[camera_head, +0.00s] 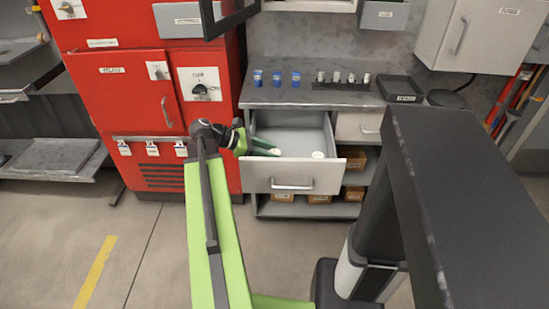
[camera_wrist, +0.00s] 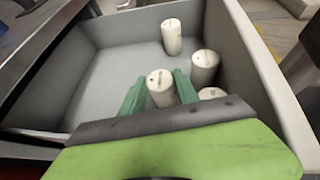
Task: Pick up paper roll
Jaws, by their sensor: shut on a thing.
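Several white paper rolls stand in an open grey drawer (camera_head: 292,178). My gripper (camera_head: 264,148), with green fingers, reaches into the drawer from the left. In the wrist view the fingers (camera_wrist: 158,92) are shut on one paper roll (camera_wrist: 160,86), with its top showing between them. Whether it touches the drawer floor cannot be told. Another roll (camera_wrist: 172,37) stands farther off, one (camera_wrist: 204,66) stands to the right, and one (camera_wrist: 211,93) is partly hidden behind my gripper. In the head view one loose roll (camera_head: 317,154) shows near the drawer's right side.
The drawer's walls (camera_wrist: 262,75) surround the rolls closely on the right. Above the drawer is a worktop (camera_head: 305,95) with blue cylinders (camera_head: 276,78), small metal parts (camera_head: 343,77) and a black tray (camera_head: 400,88). A red cabinet (camera_head: 120,90) stands to the left. Floor in front is clear.

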